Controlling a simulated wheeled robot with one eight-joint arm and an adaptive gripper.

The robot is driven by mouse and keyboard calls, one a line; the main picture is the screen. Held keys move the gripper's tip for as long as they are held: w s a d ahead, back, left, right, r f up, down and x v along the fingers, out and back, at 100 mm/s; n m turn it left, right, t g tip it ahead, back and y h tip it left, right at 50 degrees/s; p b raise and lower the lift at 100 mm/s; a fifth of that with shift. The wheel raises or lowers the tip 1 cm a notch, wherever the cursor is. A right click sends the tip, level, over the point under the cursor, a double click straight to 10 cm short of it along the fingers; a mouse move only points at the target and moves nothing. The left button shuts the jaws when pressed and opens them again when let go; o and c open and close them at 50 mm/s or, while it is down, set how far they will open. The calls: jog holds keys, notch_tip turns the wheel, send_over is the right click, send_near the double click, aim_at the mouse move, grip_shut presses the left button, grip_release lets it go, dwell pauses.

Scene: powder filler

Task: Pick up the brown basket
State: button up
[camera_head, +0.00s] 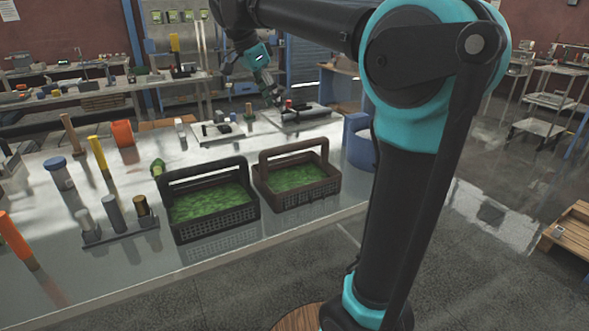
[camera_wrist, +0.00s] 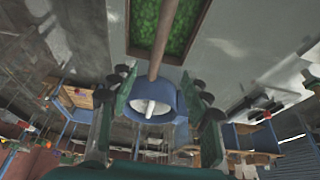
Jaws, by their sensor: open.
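The brown basket (camera_head: 334,187) stands upright on the metal table near its right end, with green contents and a raised handle. A darker, near-black basket (camera_head: 214,228) with similar green contents stands left of it. My gripper (camera_head: 272,97) is above and behind the brown basket in the head view, apart from it. In the wrist view my gripper (camera_wrist: 164,88) is open, its fingers spread left and right. The brown basket (camera_wrist: 203,22) is at the top of that view, its handle pointing down toward the finger gap; I cannot tell its depth.
A blue container (camera_head: 358,142) stands at the table's right end, beside the brown basket; it also shows in the wrist view (camera_wrist: 172,100). A rack of cylinders (camera_head: 118,232) is left of the dark basket. Flat trays with small items (camera_head: 230,131) lie behind.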

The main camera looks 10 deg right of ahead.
send_near(296, 146)
jog(key=f, duration=0.1)
jog(key=w+d+f, duration=0.1)
jog(key=f, duration=0.2)
jog(key=shift+w+d+f, duration=0.15)
jog(key=shift+w+f, duration=0.2)
jog(key=shift+w, duration=0.05)
jog(key=shift+d+x, duration=0.1)
jog(key=shift+x, duration=1.35)
jog(key=shift+d+x, duration=0.15)
jog(key=shift+x, duration=1.3)
jog(key=shift+r, duration=0.1)
jog(key=shift+c, duration=0.3)
grip_shut()
